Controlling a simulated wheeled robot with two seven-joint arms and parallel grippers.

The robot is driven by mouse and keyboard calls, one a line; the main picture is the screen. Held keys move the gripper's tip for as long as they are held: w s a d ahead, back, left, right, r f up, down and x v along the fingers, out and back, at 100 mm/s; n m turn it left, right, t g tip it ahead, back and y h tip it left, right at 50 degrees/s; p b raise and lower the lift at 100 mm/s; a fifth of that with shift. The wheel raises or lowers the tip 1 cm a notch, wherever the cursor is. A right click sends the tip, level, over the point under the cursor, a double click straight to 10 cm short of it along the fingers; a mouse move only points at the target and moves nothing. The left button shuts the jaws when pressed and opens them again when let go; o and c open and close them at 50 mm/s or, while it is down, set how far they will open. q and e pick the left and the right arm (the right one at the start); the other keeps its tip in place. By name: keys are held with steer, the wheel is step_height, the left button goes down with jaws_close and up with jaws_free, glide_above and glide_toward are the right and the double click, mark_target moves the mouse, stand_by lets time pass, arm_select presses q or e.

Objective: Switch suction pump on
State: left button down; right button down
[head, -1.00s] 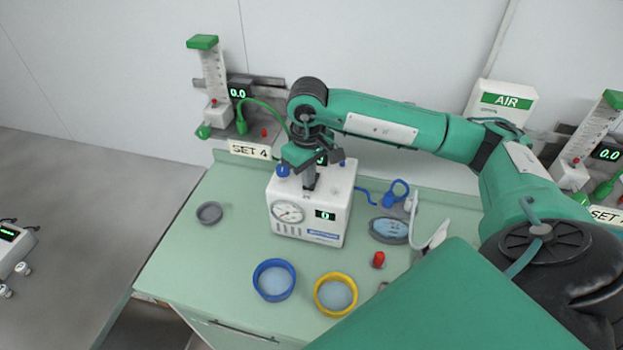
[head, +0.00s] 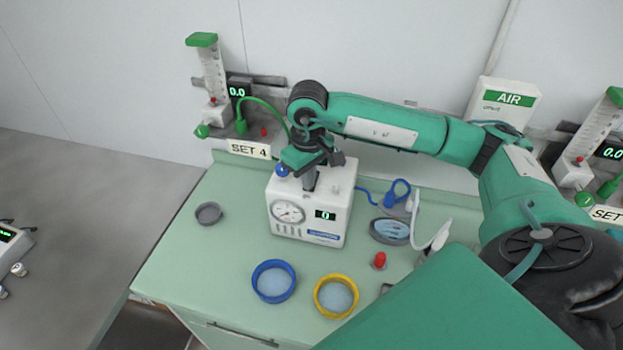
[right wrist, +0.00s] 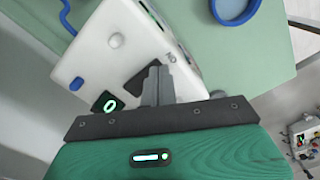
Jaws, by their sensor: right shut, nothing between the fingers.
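The suction pump (head: 310,214) is a white box on the green worktop, with a round gauge and a small display reading 0 on its front. My right gripper (head: 310,184) is shut and empty, pointing down at the pump's top. In the right wrist view the shut fingers (right wrist: 156,84) reach over the pump's white top (right wrist: 105,45), close to a dark patch and a small marking. I cannot tell whether they touch it. The gripper partly hides the top, so the switch and its position are not clear. My left gripper is not in view.
Blue (head: 274,281) and yellow (head: 336,296) rings lie in front of the pump, with a grey dish (head: 208,213) at left. A red-topped item (head: 379,260) and blue-white dish (head: 389,231) are at right. A SET 4 flowmeter (head: 213,75) hangs on the wall behind.

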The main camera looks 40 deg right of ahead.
steer(key=shift+r, duration=0.1)
step_height(320, 180, up, 7)
steer(key=p, duration=0.2)
stand_by(0.6)
stand_by(0.4)
